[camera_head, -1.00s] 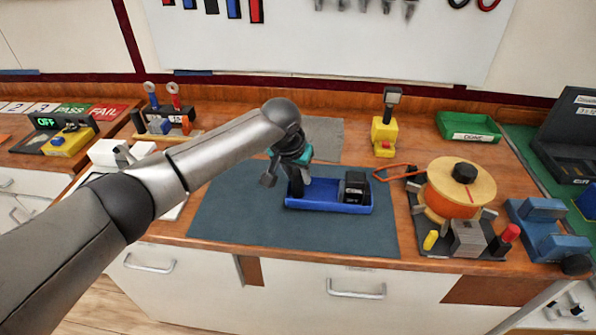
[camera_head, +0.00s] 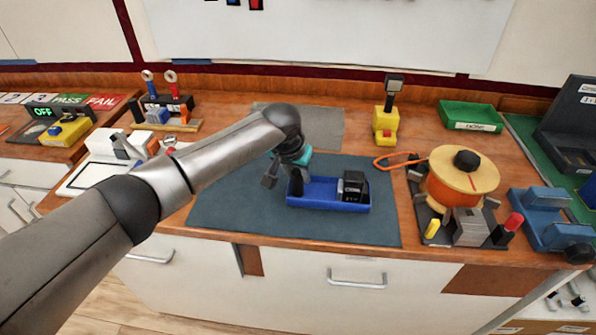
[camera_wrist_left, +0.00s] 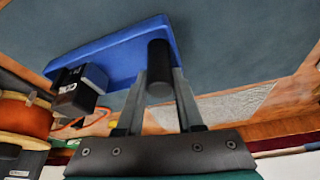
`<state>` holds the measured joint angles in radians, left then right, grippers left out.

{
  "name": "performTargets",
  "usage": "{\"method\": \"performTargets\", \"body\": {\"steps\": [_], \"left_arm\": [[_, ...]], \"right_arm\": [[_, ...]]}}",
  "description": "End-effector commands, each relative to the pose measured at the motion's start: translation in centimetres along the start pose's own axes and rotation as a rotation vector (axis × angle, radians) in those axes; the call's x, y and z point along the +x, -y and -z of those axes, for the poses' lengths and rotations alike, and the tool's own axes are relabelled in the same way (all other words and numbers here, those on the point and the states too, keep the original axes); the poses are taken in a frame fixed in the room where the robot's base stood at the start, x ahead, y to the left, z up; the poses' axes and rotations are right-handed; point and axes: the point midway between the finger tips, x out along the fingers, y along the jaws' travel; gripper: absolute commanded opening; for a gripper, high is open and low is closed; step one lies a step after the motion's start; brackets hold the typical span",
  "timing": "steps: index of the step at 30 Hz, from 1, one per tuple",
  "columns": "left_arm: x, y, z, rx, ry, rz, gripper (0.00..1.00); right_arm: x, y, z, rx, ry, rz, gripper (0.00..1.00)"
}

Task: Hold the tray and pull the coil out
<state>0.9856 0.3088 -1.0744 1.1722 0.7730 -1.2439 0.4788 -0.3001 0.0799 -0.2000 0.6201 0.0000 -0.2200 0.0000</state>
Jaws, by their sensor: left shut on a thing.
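The blue tray (camera_head: 325,205) lies on the dark mat, with a black upright post at its left end. A black block with white lettering (camera_head: 353,187), apparently the coil, sits in the tray's right end. My left gripper (camera_head: 284,178) is at the left end of the tray, shut on the black post (camera_wrist_left: 158,62). The left wrist view shows the fingers (camera_wrist_left: 160,80) on either side of this post, the tray (camera_wrist_left: 115,57) and the black block (camera_wrist_left: 78,88) in it. My right gripper is in neither view.
A wire spool on a stand (camera_head: 462,185) and a blue fixture (camera_head: 545,218) stand to the right. A yellow device (camera_head: 386,125) and green bin (camera_head: 470,116) are behind. The mat (camera_head: 235,218) is clear in front of and left of the tray.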

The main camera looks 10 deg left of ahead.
Motion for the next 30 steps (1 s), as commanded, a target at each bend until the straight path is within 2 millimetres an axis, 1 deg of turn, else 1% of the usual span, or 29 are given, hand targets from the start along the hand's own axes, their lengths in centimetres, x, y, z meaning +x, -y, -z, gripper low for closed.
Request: {"method": "performTargets", "body": {"steps": [5,15,24,30], "left_arm": [[0.34,-0.10,0.01,-0.001,-0.005,-0.003,0.00],[0.36,-0.09,-0.01,0.000,-0.005,-0.003,0.00],[0.43,-0.11,-0.11,0.000,-0.003,-0.003,0.00],[0.55,-0.08,-0.12,0.000,-0.005,-0.002,0.00]], "right_arm": [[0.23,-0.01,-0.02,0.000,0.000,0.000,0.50],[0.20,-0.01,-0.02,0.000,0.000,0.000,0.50],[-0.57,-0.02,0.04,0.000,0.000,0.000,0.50],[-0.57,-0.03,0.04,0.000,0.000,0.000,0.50]]}}
